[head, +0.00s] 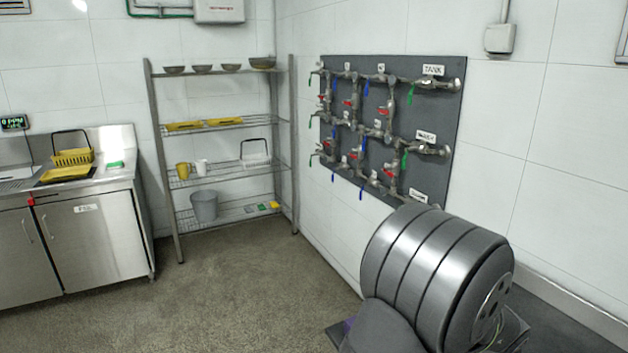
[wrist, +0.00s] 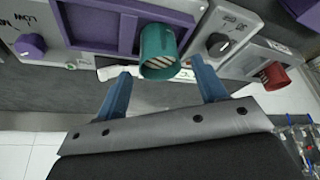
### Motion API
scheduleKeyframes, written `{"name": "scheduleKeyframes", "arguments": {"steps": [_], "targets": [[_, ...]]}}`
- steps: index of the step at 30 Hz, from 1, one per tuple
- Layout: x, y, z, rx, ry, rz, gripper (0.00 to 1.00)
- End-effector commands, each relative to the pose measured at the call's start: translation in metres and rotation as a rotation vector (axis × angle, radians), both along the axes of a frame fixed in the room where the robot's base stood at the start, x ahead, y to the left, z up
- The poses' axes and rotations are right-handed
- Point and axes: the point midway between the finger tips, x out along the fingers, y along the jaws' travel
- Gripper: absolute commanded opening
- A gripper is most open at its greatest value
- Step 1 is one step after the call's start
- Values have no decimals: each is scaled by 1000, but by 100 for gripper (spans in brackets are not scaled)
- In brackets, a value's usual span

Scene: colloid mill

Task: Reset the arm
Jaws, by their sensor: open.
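My gripper (wrist: 161,70) shows in the wrist view, with two blue fingers spread wide apart. It is open and nothing is held between the fingers. A teal cylinder with a slotted end (wrist: 158,45) is beyond the fingertips, in line with the gap; how far away it is I cannot tell. My gripper does not show in the head view.
The wrist view shows a purple-framed panel (wrist: 98,22), a purple knob (wrist: 31,45), a dark knob (wrist: 217,45) and a red cylinder (wrist: 275,76). The head view shows a valve board (head: 440,105), a wire shelf (head: 240,122), a steel cabinet (head: 100,240) and clear floor (head: 240,290).

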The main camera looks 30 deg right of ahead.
Motion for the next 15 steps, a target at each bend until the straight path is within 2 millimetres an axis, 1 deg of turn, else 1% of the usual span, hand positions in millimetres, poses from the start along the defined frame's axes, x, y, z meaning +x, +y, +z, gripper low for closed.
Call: {"name": "scheduleKeyframes", "arguments": {"steps": [1, 3, 7, 9, 15], "targets": [[2, -2, -9, 2, 0, 0, 64], [4, -6, -19, 2, 0, 0, 64], [6, -10, -32, 0, -1, 0, 64], [6, -11, -18, -5, -1, 0, 64], [6, -10, -6, -2, 0, 1, 64]]}}
